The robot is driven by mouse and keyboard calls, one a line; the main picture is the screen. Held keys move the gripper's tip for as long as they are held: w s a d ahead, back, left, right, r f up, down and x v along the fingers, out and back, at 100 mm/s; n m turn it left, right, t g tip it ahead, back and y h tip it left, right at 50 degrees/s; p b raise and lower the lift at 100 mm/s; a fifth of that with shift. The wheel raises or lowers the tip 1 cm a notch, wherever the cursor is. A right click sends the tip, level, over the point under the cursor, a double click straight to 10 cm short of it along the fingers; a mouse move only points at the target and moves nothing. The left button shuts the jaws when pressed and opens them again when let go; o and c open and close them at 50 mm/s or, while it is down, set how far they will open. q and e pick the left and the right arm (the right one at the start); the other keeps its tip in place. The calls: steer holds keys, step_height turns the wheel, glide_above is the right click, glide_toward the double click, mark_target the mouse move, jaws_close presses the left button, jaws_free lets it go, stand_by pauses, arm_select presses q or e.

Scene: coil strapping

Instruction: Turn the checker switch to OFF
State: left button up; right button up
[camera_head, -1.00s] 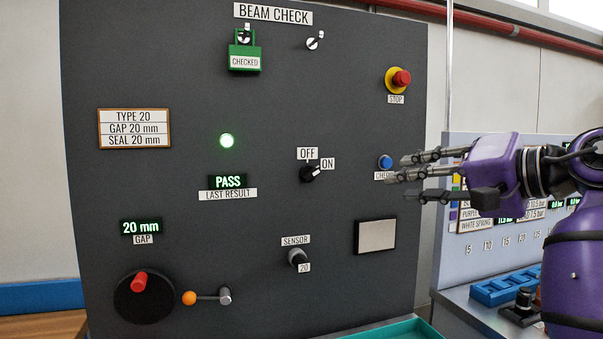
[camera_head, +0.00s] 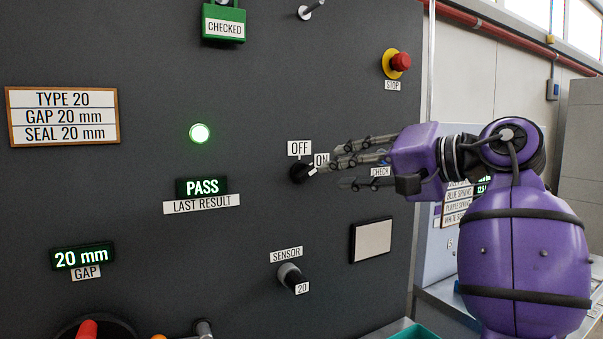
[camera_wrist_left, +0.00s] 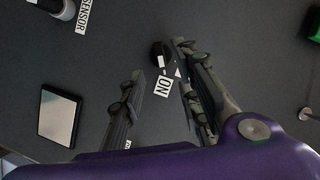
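The checker switch (camera_head: 299,173) is a black knob with a white pointer mark on the dark panel. Its mark points toward the ON label (camera_head: 321,159), and the OFF label (camera_head: 299,148) is above it. My left gripper (camera_head: 338,165) is just right of the switch, its fingers spread and pointing at it, partly covering the area by ON. In the left wrist view the switch (camera_wrist_left: 160,52) lies just beyond the open fingertips (camera_wrist_left: 160,66), nearer the right-hand fingers. Whether a finger touches it I cannot tell. My right gripper is not in view.
A red STOP button (camera_head: 400,62) is above right on the panel. The SENSOR knob (camera_head: 290,275) is below the switch, and a pale square plate (camera_head: 372,240) is at lower right. A green CHECKED padlock (camera_head: 224,22) hangs above. A green lamp (camera_head: 199,133) glows at left.

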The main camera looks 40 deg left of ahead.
mark_target(310, 174)
arm_select(q)
steer(key=a, duration=0.3)
steer(key=a+f, duration=0.1)
steer(key=a, duration=0.3)
steer(key=shift+w+a+f+p, duration=0.15)
steer(key=shift+f+p, duration=0.05)
steer(key=shift+p, duration=0.1)
jaws_close()
